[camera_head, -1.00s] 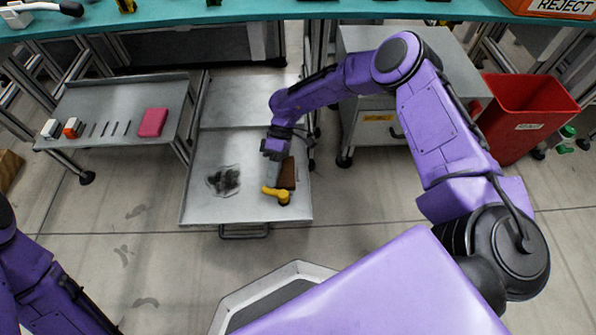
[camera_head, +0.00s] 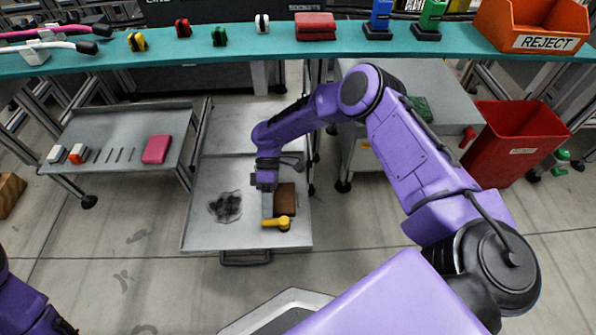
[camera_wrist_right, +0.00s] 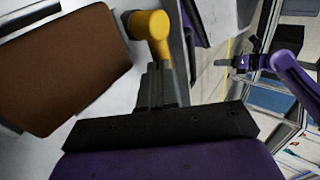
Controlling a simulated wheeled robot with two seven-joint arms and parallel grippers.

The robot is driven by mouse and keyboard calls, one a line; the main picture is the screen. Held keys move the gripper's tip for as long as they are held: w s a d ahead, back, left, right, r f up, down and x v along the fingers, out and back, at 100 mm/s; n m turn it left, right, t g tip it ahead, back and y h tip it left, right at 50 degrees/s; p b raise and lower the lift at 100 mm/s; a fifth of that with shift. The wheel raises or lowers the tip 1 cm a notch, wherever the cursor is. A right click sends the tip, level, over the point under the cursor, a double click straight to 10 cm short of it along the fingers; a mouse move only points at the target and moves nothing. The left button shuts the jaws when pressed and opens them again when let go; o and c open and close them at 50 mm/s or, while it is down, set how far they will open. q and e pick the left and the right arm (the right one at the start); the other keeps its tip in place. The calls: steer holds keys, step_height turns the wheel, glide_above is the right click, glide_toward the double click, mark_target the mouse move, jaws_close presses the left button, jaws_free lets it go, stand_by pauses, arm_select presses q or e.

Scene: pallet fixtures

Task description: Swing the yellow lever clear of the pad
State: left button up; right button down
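The yellow lever (camera_head: 275,222) sits at the front edge of a brown pad (camera_head: 285,197) on the low grey cart. Its arm points left from its pivot, in front of the pad. My right gripper (camera_head: 267,214) points down beside the pad's left side, its tips at the lever's left end. In the right wrist view the fingers (camera_wrist_right: 160,72) are close together, shut, right against the yellow lever (camera_wrist_right: 150,30); I see no lever clearly between them. The brown pad (camera_wrist_right: 60,65) lies to their left.
The cart top (camera_head: 215,235) has a dark stain left of the gripper. A grey side shelf (camera_head: 115,135) with a pink block (camera_head: 157,149) stands left. A red bin (camera_head: 515,145) stands right. A teal bench (camera_head: 210,55) runs across the back.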

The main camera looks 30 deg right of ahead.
steer(key=shift+w+d+r, duration=0.15)
steer(key=shift+w+r, duration=0.1)
arm_select(q)
steer(key=r, duration=0.1)
steer(key=w+n+t+p, duration=0.1)
steer(key=r+y+p, duration=0.1)
steer(key=shift+w+a+r, duration=0.25)
steer(key=shift+w+r, duration=0.05)
steer(key=shift+w, duration=0.05)
arm_select(e)
steer(key=v, duration=0.9)
steer(key=shift+w+d+r, duration=0.2)
steer(key=shift+d, duration=0.05)
